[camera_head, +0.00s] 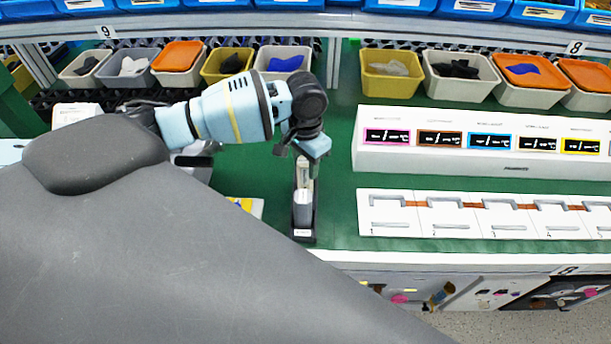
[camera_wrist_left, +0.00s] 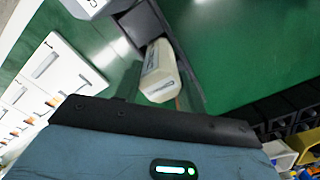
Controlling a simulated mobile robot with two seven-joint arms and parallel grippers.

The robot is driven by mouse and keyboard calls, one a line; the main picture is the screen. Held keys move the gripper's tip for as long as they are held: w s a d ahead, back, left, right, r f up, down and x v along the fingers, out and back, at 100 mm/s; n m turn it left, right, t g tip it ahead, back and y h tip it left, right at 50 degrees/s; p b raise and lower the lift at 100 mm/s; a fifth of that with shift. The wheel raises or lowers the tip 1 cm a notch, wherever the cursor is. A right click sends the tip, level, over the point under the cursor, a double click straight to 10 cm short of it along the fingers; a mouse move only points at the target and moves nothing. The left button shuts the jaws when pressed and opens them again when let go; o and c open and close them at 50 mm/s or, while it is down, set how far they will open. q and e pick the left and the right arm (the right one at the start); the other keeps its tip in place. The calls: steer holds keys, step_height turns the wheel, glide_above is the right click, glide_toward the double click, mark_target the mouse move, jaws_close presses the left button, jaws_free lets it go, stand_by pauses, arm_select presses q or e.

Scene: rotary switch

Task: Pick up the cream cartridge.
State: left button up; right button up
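The cream cartridge (camera_wrist_left: 160,72) shows in the left wrist view as a pale block with dark lettering on its side. It lies just beyond the black front bar of my left gripper, against a dark narrow holder (camera_wrist_left: 146,22). In the head view the narrow dark holder (camera_head: 303,237) stands on the green bench, with a grey part (camera_head: 303,208) in it. My left gripper (camera_head: 304,168) points down directly above this holder, close to it. Its fingers are too small and hidden to tell whether they are apart or touching the cartridge. My right gripper is not in view.
A white display box (camera_head: 480,165) and a row of numbered white panels with handles (camera_head: 390,225) stand to the right of the holder. Bins line the back shelf, including a yellow one (camera_head: 392,85). Green bench between holder and panels is clear.

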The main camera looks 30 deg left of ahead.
arm_select(q)
jaws_close()
step_height(320, 180, up, 10)
steer(key=shift+r+p, duration=0.1)
steer(key=shift+p, duration=0.4)
